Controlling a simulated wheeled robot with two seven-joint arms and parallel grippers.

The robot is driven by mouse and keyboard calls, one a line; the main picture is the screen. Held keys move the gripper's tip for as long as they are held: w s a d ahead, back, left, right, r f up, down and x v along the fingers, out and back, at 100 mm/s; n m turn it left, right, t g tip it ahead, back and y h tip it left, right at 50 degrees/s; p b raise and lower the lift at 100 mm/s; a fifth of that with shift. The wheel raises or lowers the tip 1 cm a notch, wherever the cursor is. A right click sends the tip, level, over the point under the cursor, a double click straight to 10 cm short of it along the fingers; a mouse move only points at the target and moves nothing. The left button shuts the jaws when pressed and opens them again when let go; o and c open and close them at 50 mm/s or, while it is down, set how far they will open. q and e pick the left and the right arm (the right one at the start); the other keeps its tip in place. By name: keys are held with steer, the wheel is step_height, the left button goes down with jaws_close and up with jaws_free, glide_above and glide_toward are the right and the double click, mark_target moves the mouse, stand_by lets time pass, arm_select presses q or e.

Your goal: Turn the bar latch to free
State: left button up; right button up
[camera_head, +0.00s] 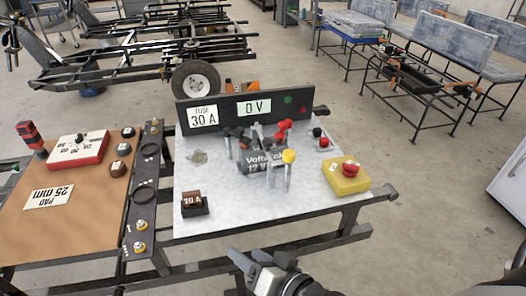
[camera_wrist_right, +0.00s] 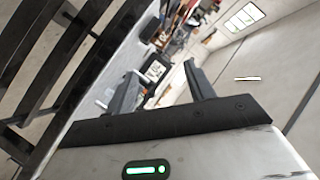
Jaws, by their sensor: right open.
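A dark grey battery (camera_head: 262,158) marked 12 V sits in the middle of the pale work panel (camera_head: 235,208). Upright metal bars (camera_head: 271,175) stand at its front, and a yellow knob (camera_head: 289,156) tops one of them. I cannot tell which part is the bar latch or how it is turned. My right gripper (camera_head: 258,260) is below the panel's front edge, apart from everything on it. In the right wrist view the jaws (camera_wrist_right: 160,70) are open and empty, with blurred panel items beyond them. My left gripper is not in view.
A black upright board (camera_head: 274,101) reading 30 A and 0 V stands behind the battery. A yellow box with a red button (camera_head: 348,178) is on the right, a 20 A block (camera_head: 194,203) front left. A brown board (camera_head: 70,222) adjoins on the left. Black frame rails edge the panel.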

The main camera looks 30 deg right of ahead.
steer(key=w+d+r+m+t+h+b, duration=0.25)
steer(key=w+d+r+m+t, duration=0.3)
steer(key=m, duration=0.85)
steer(key=w+d+f+m+g+h+b, duration=0.15)
steer(key=d+m+h, duration=0.35)
steer(key=m, duration=0.6)
steer(key=w+d+f+m+g+h+p, duration=0.15)
steer(key=d+m+h, duration=0.4)
steer(key=m, duration=0.55)
steer(key=f+x, duration=0.1)
steer(key=x, duration=1.4)
steer(key=shift+w+a+r+g+b, duration=0.3)
steer(key=shift+w+r+g+b, duration=0.05)
steer(key=shift+r, duration=0.1)
steer(key=c, duration=1)
